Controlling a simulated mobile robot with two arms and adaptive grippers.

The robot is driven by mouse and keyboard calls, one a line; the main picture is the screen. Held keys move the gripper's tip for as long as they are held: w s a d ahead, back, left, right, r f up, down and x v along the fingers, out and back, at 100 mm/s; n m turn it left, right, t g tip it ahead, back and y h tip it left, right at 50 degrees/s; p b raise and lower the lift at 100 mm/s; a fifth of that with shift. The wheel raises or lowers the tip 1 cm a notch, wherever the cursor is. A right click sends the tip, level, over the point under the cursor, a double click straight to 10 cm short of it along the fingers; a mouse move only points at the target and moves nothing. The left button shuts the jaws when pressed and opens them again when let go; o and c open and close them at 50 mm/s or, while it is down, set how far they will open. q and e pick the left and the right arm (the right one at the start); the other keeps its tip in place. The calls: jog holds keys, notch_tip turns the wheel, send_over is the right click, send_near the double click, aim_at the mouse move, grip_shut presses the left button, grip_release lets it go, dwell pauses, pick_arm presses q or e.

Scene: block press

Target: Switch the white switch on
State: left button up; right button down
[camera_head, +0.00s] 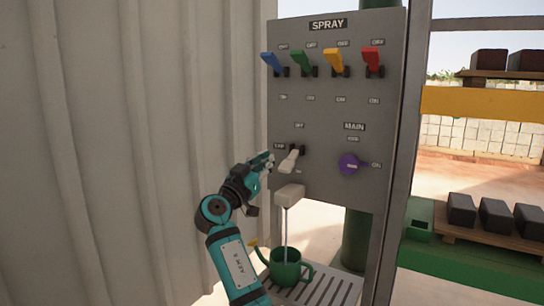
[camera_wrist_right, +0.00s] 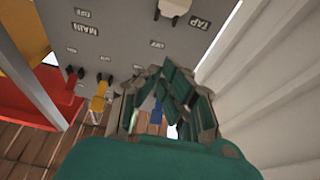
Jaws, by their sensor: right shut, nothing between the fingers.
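The white switch (camera_head: 289,160) sits on the grey panel beside the TAP label, and its lever tilts downward, away from the OFF label above it. In the right wrist view the white switch (camera_wrist_right: 175,8) is at the top edge. My right gripper (camera_head: 264,161) is just left of the lever, with its fingers shut and empty; whether it touches the lever is unclear. In the wrist view the right gripper (camera_wrist_right: 165,95) is below the switch. My left gripper is not in view.
Blue, green, yellow (camera_head: 334,61) and red levers line the panel top. A purple knob (camera_head: 348,163) is to the right. A corrugated wall (camera_head: 120,150) stands left.

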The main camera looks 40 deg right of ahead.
jog(key=shift+v, duration=2.3)
jog(key=shift+s+r, duration=0.1)
